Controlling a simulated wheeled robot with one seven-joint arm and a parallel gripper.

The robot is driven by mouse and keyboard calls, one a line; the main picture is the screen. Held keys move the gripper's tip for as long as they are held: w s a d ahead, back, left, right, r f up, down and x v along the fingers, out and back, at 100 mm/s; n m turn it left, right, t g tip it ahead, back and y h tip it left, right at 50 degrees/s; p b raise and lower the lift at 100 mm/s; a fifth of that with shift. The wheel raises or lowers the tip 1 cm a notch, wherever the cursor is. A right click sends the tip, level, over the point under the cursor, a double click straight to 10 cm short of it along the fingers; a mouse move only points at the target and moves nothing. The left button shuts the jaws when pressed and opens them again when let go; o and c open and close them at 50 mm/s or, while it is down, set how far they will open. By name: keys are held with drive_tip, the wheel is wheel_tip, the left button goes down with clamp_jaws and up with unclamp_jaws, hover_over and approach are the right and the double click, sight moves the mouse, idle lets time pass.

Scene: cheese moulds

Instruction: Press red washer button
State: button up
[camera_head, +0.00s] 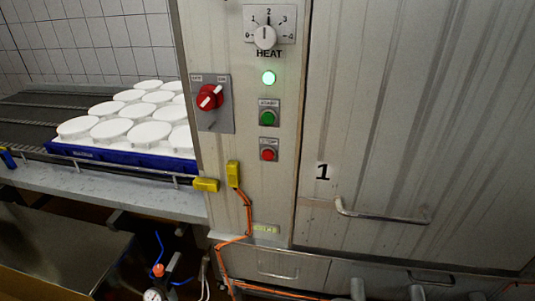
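The red button (268,155) sits on a small grey plate on the front of the metal cabinet (225,45). The green button (268,118) is on a similar plate just above it. A lit green lamp (268,77) is above both, under the HEAT dial (265,37). A large red rotary switch (209,97) is on a grey plate to the left. Whether the red button is pressed in cannot be told. My gripper is not clearly in view, and nothing covers the buttons.
A wide metal door (420,120) marked 1, with a bar handle (382,216), is to the right. At left, a blue tray (120,159) of white moulds (147,133) stands on a conveyor.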

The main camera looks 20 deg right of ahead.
idle(0.3)
clamp_jaws()
idle(1.6)
